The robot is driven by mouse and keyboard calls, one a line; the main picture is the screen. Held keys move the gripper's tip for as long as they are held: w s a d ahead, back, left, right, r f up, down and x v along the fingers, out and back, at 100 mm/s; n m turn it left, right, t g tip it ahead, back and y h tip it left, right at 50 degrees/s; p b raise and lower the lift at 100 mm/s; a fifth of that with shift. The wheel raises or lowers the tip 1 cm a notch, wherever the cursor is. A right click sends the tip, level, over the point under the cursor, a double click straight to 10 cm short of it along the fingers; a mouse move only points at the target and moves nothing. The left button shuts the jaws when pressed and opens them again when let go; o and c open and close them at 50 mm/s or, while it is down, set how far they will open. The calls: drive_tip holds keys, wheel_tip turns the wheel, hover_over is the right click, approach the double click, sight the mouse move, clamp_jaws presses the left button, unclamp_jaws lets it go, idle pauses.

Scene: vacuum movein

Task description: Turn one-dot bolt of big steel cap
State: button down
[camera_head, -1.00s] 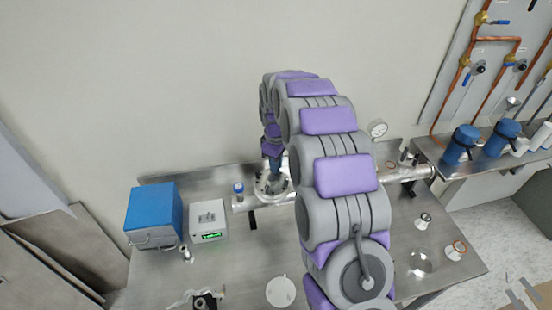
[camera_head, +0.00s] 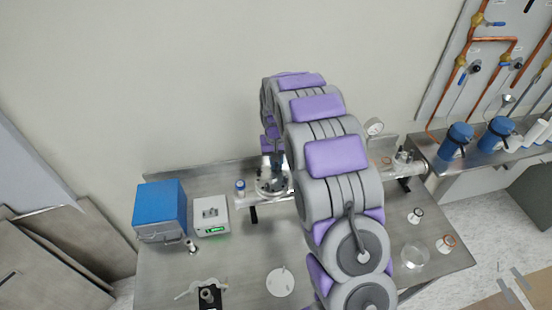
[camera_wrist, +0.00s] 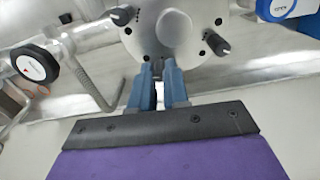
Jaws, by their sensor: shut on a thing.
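The big steel cap (camera_wrist: 178,30) is a round, shiny disc at the top of the wrist view. Dark bolts stand on its rim, one at the upper left (camera_wrist: 122,15) and one at the right (camera_wrist: 217,44). My gripper (camera_wrist: 160,68) has two blue fingers at the cap's near edge, shut on a bolt there that they mostly hide. Dot marks cannot be made out, so I cannot tell which bolt is the one-dot bolt. In the head view the cap (camera_head: 267,188) sits on the steel pipe fitting, partly behind my arm.
A blue box (camera_head: 160,208) and a white device with a green display (camera_head: 211,216) stand left of the cap. A round gauge (camera_head: 373,127) rises behind my arm. A black-and-white knob (camera_wrist: 36,65) shows at the wrist view's left.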

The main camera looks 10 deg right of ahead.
drive_tip(key=m+p, duration=0.1)
drive_tip(key=m, duration=0.4)
drive_tip(key=shift+w+r+m+p, duration=0.1)
drive_tip(key=shift+r+m+p, duration=0.05)
drive_tip(key=shift+m+p, duration=0.2)
drive_tip(key=m+p, duration=0.1)
drive_tip(key=m, duration=0.4)
drive_tip(key=m+p, duration=0.1)
drive_tip(key=m, duration=0.3)
drive_tip(key=shift+m, duration=2.25)
drive_tip(key=c, duration=1.4)
unclamp_jaws()
wheel_tip(320, 180, up, 17)
drive_tip(key=p, duration=0.1)
